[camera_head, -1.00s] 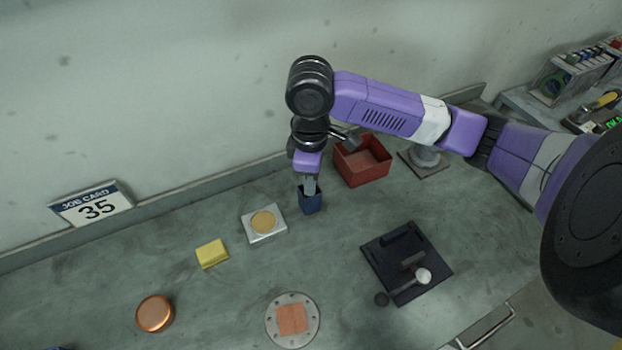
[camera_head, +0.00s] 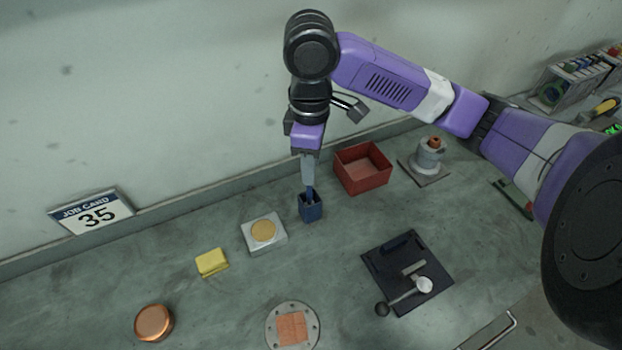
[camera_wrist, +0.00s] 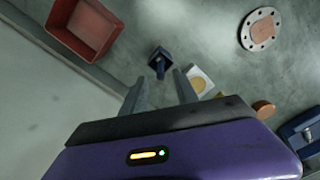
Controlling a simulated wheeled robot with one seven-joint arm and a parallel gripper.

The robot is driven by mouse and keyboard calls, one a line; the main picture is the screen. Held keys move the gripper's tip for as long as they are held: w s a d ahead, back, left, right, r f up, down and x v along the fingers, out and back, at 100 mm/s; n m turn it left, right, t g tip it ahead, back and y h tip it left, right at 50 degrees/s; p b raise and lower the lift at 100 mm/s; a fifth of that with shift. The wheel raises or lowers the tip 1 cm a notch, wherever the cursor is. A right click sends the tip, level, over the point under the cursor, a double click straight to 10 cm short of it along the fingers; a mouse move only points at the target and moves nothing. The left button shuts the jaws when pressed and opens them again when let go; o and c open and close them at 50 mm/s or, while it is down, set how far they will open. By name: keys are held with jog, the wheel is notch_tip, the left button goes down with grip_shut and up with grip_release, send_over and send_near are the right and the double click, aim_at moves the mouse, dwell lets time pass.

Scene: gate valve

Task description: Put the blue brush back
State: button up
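The blue brush (camera_head: 309,194) stands in a small dark blue square holder (camera_head: 312,212) near the back of the bench. Only its upper end shows above the holder's rim; the lower part is hidden inside. In the wrist view the brush (camera_wrist: 160,68) shows in its holder (camera_wrist: 155,54), beyond the fingertips. My gripper (camera_head: 308,184) points down just above the brush. In the wrist view my gripper (camera_wrist: 158,82) has its two fingers spread apart with nothing between them.
A red bin (camera_head: 362,180) stands close right of the holder, and a valve part on a plate (camera_head: 428,162) beyond it. A white block with a tan disc (camera_head: 264,232) lies to the left. A black tray (camera_head: 440,285) with tools lies at front right.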

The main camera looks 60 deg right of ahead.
jog(key=shift+a+r, duration=0.1)
jog(key=shift+r, duration=1.85)
jog(key=w+a+r+m+t+y, duration=0.25)
jog(key=w+a+t, duration=0.25)
jog(key=a, duration=0.5)
jog(key=w+a+r+m+t+y, duration=0.1)
jog(key=w+a+r+t+y, duration=0.15)
jog(key=w+a+t, duration=0.55)
jog(key=w+a+r+m+t+y, duration=0.1)
jog(key=w+a+r+m+y, duration=0.2)
jog(key=a, duration=0.9)
jog(key=s+d+f+m+t+h, duration=0.1)
jog(key=s+d+f+m+h, duration=0.1)
jog(key=s+f+h, duration=0.4)
jog(key=s+d+f+m+t+h, duration=0.1)
jog(key=s+d+f+m, duration=0.15)
jog(key=s+f, duration=0.65)
jog(key=s+d+n, duration=0.3)
jog(key=s, duration=0.6)
jog(key=s+d+n+g+h, duration=0.1)
jog(key=s+d+n, duration=0.2)
jog(key=s, duration=0.7)
jog(key=shift+s+d+n, duration=0.15)
jog(key=shift+d+n, duration=0.25)
jog(key=shift+n, duration=0.1)
